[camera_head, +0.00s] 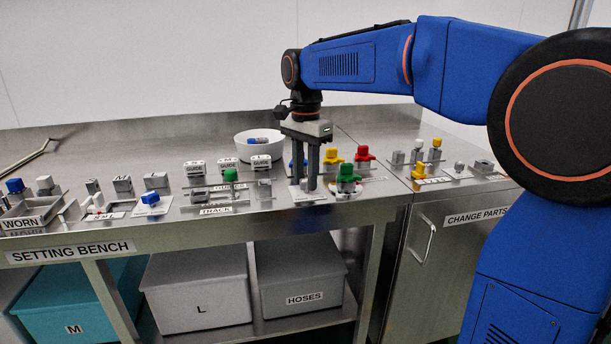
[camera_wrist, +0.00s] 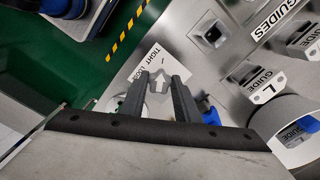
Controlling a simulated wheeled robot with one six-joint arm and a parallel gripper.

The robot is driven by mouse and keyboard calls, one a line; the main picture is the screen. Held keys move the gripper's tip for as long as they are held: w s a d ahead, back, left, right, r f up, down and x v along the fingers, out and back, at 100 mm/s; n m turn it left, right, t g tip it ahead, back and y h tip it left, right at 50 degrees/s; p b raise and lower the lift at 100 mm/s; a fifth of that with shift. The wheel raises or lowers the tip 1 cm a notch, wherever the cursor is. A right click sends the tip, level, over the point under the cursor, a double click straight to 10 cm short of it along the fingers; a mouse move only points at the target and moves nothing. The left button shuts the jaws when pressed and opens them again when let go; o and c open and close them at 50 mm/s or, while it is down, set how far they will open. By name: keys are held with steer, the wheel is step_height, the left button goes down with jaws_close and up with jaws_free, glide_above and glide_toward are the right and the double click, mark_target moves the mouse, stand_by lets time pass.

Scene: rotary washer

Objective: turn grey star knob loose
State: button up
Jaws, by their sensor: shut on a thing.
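The grey star knob (camera_wrist: 159,82) shows between my fingers in the wrist view, with a white arrow on top pointing towards the top of the picture. A white label (camera_wrist: 146,66) reading TIGHT and LOOSE lies beside it on the steel bench. My gripper (camera_wrist: 160,78) is shut on the knob, one finger on each side, and the fingers hide part of it. In the head view my gripper (camera_head: 303,185) points straight down at the bench beside the green knob (camera_head: 347,176). The grey knob is not clearly visible there.
Yellow (camera_head: 333,155) and red (camera_head: 364,154) knobs stand close on the right. A blue part (camera_wrist: 210,115) is near my right finger in the wrist view. A white bowl (camera_head: 246,153) stands behind, and guide blocks (camera_head: 195,168) stand left. The bench's front edge is near.

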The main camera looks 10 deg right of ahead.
steer(key=n, duration=0.6)
steer(key=shift+d+n, duration=0.1)
steer(key=shift+n, duration=0.3)
steer(key=n, duration=0.6)
steer(key=shift+s+d, duration=0.1)
steer(key=shift+d, duration=0.05)
steer(key=n, duration=0.5)
steer(key=shift+d, duration=0.1)
steer(key=shift+n, duration=2.2)
steer(key=o, duration=1.1)
steer(key=shift+c, duration=0.2)
steer(key=shift+r, duration=0.15)
